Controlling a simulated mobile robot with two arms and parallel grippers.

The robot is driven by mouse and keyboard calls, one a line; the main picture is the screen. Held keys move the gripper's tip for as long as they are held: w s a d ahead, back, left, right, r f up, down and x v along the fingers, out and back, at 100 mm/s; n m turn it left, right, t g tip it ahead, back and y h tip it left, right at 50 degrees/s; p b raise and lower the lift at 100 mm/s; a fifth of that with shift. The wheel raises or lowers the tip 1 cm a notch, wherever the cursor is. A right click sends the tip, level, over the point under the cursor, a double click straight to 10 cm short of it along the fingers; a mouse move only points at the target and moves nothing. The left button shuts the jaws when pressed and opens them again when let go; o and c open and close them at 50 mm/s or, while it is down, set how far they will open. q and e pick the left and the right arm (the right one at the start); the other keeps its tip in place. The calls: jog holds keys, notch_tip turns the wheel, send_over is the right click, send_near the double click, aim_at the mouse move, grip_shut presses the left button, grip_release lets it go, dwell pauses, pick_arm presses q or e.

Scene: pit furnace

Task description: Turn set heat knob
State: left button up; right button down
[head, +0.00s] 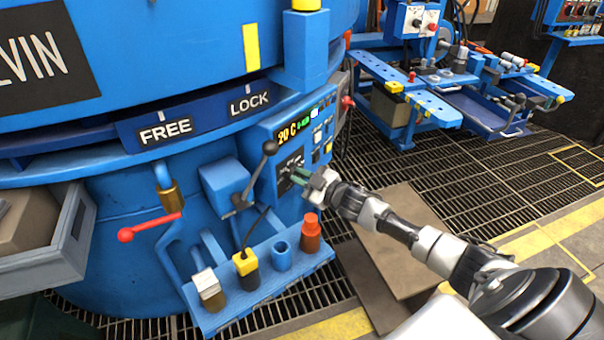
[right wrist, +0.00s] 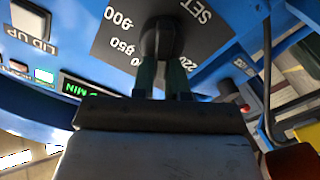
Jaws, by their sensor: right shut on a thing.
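The set heat knob is a dark round knob (right wrist: 158,40) on a dark dial plate (right wrist: 112,40) marked SET, 900 and 850, seen upside down in the right wrist view. My right gripper (right wrist: 160,75) is shut on the knob, with its two greenish fingers on either side of it. In the head view my right gripper (head: 300,176) reaches the front of the blue control panel (head: 262,128), and its fingers hide most of the knob. The panel's display (head: 293,130) reads about 20 C. My left gripper is not in view.
A lever with a black ball (head: 269,148) stands just left of the panel. Below is a blue shelf (head: 262,272) with several holders and an orange-red item (head: 310,236). A red-handled valve (head: 150,227) is at left. Grating floor lies right.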

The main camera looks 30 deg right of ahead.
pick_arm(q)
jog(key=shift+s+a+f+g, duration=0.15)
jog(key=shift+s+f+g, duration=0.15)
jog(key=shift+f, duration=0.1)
pick_arm(e)
jog(key=shift+a+f+n, duration=0.1)
jog(key=shift+n, duration=0.7)
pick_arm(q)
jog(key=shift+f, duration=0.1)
pick_arm(e)
jog(key=c, duration=1.1)
grip_release()
jog(key=shift+c, duration=0.2)
jog(key=shift+s, duration=0.15)
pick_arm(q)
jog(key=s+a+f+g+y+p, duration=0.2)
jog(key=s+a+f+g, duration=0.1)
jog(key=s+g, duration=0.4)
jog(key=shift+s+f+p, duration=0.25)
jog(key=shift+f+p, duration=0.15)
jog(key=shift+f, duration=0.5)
pick_arm(e)
jog(key=v, duration=1)
jog(key=shift+s, duration=0.25)
